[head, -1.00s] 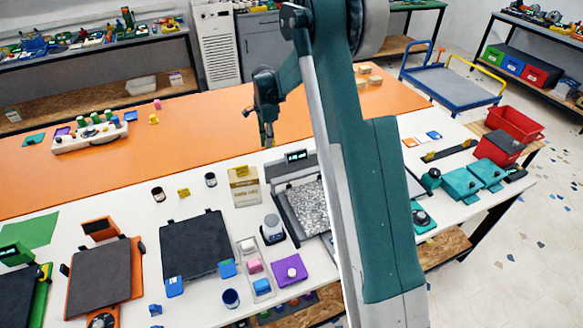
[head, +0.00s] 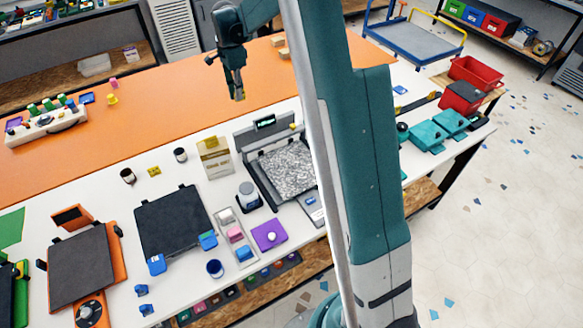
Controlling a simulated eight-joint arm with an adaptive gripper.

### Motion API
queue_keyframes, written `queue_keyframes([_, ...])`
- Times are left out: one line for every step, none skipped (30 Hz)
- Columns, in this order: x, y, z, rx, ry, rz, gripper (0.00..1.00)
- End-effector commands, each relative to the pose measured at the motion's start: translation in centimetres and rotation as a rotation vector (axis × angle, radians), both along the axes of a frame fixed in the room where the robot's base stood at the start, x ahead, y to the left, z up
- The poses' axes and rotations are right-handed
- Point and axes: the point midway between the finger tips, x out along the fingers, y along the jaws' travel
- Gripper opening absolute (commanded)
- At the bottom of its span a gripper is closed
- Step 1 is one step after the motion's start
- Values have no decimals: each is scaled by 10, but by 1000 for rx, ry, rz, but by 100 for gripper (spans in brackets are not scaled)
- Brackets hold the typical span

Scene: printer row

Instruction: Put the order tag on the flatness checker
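The likely flatness checker is a grey device (head: 240,141) with a speckled plate and a raised back bar carrying a small lit display. My arm covers part of its right side. A small yellow tag with dark marks (head: 154,171) lies on the white table left of it, between two small dark jars; I cannot tell for sure whether it is the order tag. My gripper (head: 239,95) points down, in the picture above and left of the display, apart from the checker. Its fingers look close together with a yellowish tip; whether they hold something is too small to tell.
A black pad (head: 172,222), a purple block (head: 269,235) and a tray of small blocks (head: 226,222) lie in front. The orange mat (head: 130,130) behind is mostly clear.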

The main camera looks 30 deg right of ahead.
Motion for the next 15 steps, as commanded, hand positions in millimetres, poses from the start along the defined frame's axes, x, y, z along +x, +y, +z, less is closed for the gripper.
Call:
queue_keyframes([-7,-3,1,0,0,-1,0])
queue_keyframes([-12,-5,2,0,0,-1,0])
queue_keyframes([-18,-7,3,0,0,-1,0])
queue_keyframes([-23,-9,3,0,0,-1,0])
queue_keyframes([-29,-11,4,0,0,-2,0])
queue_keyframes([-36,-14,5,0,0,-2,0])
queue_keyframes([-43,-17,5,0,0,-3,0])
queue_keyframes([-50,-19,6,0,0,-4,0])
queue_keyframes([-59,-22,7,0,0,-5,0])
queue_keyframes([-66,-25,7,0,0,-6,0])
queue_keyframes([-73,-27,8,0,0,-6,0])
queue_keyframes([-82,-29,8,0,0,-5,0])
queue_keyframes([-89,-31,8,0,0,-5,0])
queue_keyframes([-96,-33,9,0,0,-6,0])
queue_keyframes([-106,-36,9,0,0,-7,0])
